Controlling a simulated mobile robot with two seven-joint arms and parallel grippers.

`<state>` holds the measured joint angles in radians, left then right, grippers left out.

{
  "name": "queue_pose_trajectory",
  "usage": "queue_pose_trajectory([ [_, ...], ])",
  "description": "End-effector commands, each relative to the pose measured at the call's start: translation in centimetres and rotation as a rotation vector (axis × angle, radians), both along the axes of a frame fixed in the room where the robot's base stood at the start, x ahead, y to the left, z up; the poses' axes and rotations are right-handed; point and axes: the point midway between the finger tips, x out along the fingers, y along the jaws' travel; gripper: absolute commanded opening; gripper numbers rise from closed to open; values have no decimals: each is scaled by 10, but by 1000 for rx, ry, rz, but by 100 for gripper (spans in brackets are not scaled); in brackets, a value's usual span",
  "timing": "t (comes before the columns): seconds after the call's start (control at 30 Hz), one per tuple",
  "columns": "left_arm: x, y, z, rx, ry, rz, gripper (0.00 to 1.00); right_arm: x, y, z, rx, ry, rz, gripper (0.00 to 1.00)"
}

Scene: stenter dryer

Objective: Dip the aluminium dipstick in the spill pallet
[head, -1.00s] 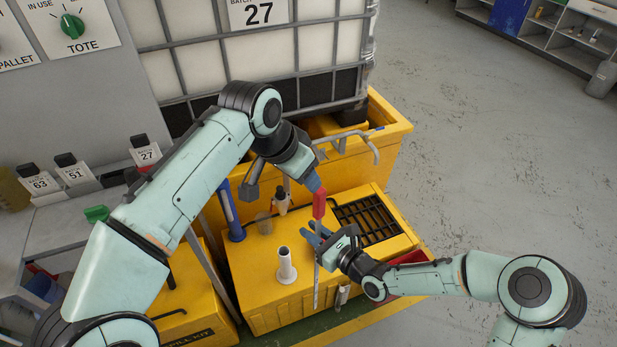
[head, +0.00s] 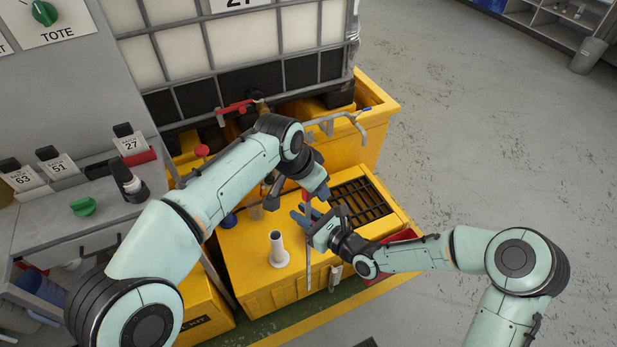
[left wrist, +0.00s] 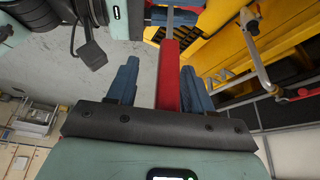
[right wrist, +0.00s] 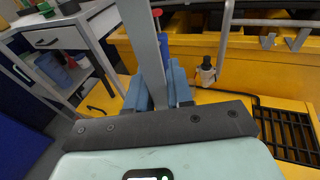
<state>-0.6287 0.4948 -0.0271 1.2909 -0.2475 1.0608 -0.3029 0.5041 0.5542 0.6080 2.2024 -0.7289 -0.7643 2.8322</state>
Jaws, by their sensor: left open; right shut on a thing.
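The aluminium dipstick is a flat grey strip (head: 308,268) with a red handle (left wrist: 167,82). My right gripper (head: 311,224) is shut on the strip below the handle; the strip also shows in the right wrist view (right wrist: 147,50). The dipstick hangs roughly upright, in front of the yellow unit in the head view. My left gripper (left wrist: 160,85) is open, its blue fingers apart on either side of the handle in the left wrist view. What looks like the spill pallet is the low yellow unit (head: 255,290) with a black grate (head: 362,203) and an upright white tube (head: 278,248). The tube is left of the dipstick.
A larger yellow bin (head: 378,112) stands behind, under the caged white tote (head: 240,48). A grey bent pipe (head: 350,120) juts over its front. A grey bench (head: 85,190) with numbered labels is at left.

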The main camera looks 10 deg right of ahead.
Motion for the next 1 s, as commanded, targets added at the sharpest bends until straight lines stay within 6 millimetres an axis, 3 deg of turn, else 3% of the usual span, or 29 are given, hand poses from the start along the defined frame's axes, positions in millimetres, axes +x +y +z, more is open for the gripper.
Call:
queue_pose_trajectory([
  [0.3, 1, -1, -3, 1, 1, 1, 51, 0, 0, 0, 0, -1, 0, 0],
  [0.37, 1, -1, -3, 1, 1, 0, 35, 0, 0, 0, 0, -1, 0, 0],
  [0.47, 0, -1, -3, 0, 1, 0, 2, 0, 0, 0, 1, -1, 0, 0],
  [0.53, 0, -1, -3, 0, 2, -2, 0, 0, 0, 0, 1, -1, 0, 0],
  [0.57, 0, -2, -3, -1, 2, -2, 0, 0, 0, 0, 1, -1, 0, 24],
  [0.6, 0, -2, -2, -1, 2, -2, 0, 0, 0, 0, 1, -1, 0, 37],
  [0.67, 0, -2, -2, -1, 2, -2, 0, 0, 0, 0, 1, -1, 0, 51],
  [1.0, 1, -1, -2, 0, 0, 0, 0, -2, -3, 1, 0, 0, -1, 51],
])
